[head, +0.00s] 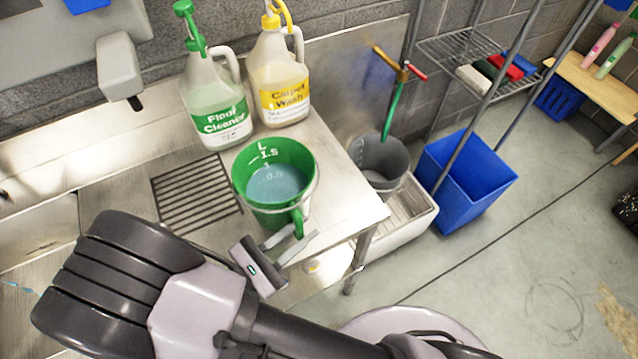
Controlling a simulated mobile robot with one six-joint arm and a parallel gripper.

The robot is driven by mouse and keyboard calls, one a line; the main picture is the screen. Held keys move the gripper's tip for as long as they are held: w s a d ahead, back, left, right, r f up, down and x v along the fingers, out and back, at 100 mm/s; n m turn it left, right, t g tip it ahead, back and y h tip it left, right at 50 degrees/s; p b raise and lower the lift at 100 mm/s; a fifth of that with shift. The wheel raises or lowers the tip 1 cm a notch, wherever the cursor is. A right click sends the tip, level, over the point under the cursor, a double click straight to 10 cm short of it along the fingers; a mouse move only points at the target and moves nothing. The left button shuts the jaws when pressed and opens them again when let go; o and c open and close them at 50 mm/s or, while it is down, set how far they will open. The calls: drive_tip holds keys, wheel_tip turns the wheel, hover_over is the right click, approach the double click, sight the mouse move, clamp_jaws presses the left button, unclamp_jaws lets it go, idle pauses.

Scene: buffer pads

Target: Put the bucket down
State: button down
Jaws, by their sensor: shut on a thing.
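The green bucket (240,180) is a jug-like pail with white measure marks inside and bluish liquid in it. It is upright at the right part of the steel sink counter (345,190). My gripper (290,246) is at the bucket's near side, shut on its green handle. The bucket's underside is hidden, so I cannot tell whether it touches the counter.
A Floor Cleaner jug (215,105) and a Carpet Wash jug (280,80) stand behind the bucket. A drain grid (195,192) lies to its left. Past the counter's right edge are a grey bucket (380,160) in a low basin and a blue bin (480,190).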

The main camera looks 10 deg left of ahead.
drive_tip(key=shift+s+a, duration=0.25)
drive_tip(key=shift+s, duration=0.3)
drive_tip(key=shift+s+a, duration=0.2)
drive_tip(key=shift+s, duration=0.35)
drive_tip(key=w+d+f+b, duration=0.1)
drive_tip(key=w+d+b, duration=0.1)
drive_tip(key=w+d, duration=0.1)
drive_tip(key=w+d+f+b, duration=0.2)
drive_tip(key=w+d+b, duration=0.1)
drive_tip(key=w, duration=0.2)
drive_tip(key=w+d+f+b, duration=0.2)
drive_tip(key=w+d, duration=0.1)
drive_tip(key=w, duration=0.1)
drive_tip(key=shift+w+d+f+b, duration=0.15)
drive_tip(key=shift+w+d+b, duration=0.1)
drive_tip(key=shift+d+b, duration=0.05)
drive_tip(key=c, duration=1.3)
unclamp_jaws()
